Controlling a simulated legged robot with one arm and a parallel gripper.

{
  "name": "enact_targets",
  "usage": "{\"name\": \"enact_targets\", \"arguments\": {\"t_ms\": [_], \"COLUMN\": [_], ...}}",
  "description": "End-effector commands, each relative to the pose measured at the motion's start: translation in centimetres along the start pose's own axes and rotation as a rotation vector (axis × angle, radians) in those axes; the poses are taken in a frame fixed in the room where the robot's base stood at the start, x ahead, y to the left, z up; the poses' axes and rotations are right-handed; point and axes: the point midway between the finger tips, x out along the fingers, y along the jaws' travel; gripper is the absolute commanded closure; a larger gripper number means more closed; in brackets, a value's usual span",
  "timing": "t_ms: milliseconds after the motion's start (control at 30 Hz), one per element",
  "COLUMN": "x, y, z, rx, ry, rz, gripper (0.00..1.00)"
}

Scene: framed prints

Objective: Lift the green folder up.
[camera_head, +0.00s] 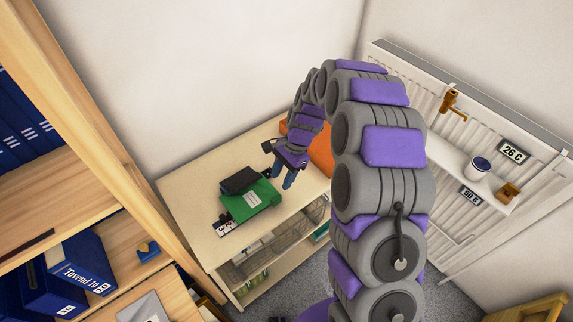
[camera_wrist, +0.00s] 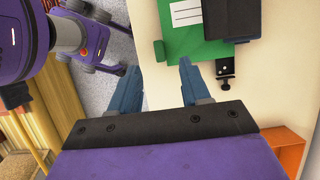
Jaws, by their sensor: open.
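The green folder (camera_head: 252,200) lies flat on top of a low pale cabinet (camera_head: 182,188) by the wall. A black object (camera_head: 240,180) lies on its far part. In the wrist view the green folder (camera_wrist: 188,42) is at the top, with a white label on it, and the black object (camera_wrist: 235,18) covers its right part. My gripper (camera_head: 287,180) is to the right of the folder, above the cabinet, apart from it. In the wrist view my gripper's two blue fingers (camera_wrist: 162,82) are spread with nothing between them, and the folder is beyond their tips.
An orange box (camera_head: 321,150) stands on the cabinet behind my gripper. A black-and-white item (camera_head: 226,226) lies at the folder's left end. A wooden shelf with blue binders (camera_head: 80,272) is on the left. A radiator (camera_head: 440,120) with a small shelf is at right.

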Motion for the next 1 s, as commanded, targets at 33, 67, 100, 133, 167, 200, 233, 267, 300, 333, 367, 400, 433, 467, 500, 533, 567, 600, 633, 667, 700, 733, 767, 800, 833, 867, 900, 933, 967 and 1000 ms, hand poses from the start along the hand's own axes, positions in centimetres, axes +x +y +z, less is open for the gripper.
{"name": "enact_targets", "arguments": {"t_ms": [33,67,100,133,167,200,233,267,300,333,367,400,433,467,500,533,567,600,633,667,700,733,767,800,833,867,900,933,967,1000], "x": [1.1,1.6,2.4,2.9,3.5,4.2,4.7,5.2,5.9,6.4,6.8,7.3,7.7,8.0,8.4,8.6,8.8,9.1,9.2,9.3,9.4,9.4,9.4,9.4,9.4,9.4,9.4,9.4,9.4,9.4], "y": [0.1,0.1,0.1,0.1,0.1,0.1,0.1,0.1,0.1,0.1,0.1,0.0,0.0,0.0,0.0,0.0,0.0,0.0,0.0,0.0,0.0,0.0,0.0,0.0,0.0,0.0,0.0,0.0,0.0,0.0], "z": [0.0,0.0,0.0,0.0,0.0,0.0,0.1,0.1,0.2,0.2,0.2,0.1,0.1,0.1,0.1,0.1,0.1,0.1,0.1,0.1,0.1,0.1,0.1,0.1,0.1,0.1,0.0,0.1,0.1,0.1], "rx": [0.0,0.0,0.0,0.0,0.0,0.0,0.0,0.0,0.0,-0.001,-0.001,-0.001,-0.001,-0.001,-0.001,-0.001,-0.001,-0.001,-0.001,-0.001,-0.001,-0.001,-0.001,-0.001,-0.001,-0.001,-0.001,-0.001,-0.001,-0.001], "ry": [-0.003,-0.004,-0.004,-0.003,-0.003,-0.002,-0.002,-0.003,-0.003,-0.002,-0.002,0.0,0.0,0.0,0.0,0.0,0.0,0.0,0.0,0.0,0.0,0.0,0.0,0.0,0.0,0.0,0.0,0.0,0.0,0.0], "rz": [0.003,0.003,0.003,0.002,0.002,0.002,0.002,0.004,0.005,0.004,0.004,0.002,0.002,0.001,0.002,0.002,0.002,0.002,0.002,0.002,0.002,0.001,0.001,0.001,0.0,0.0,0.0,0.0,0.0,0.0], "gripper": [0.53,0.53,0.53,0.53,0.53,0.53,0.53,0.53,0.53,0.53,0.53,0.53,0.53,0.53,0.53,0.53,0.53,0.53,0.53,0.53,0.53,0.53,0.53,0.53,0.53,0.53,0.53,0.53,0.53,0.53]}}
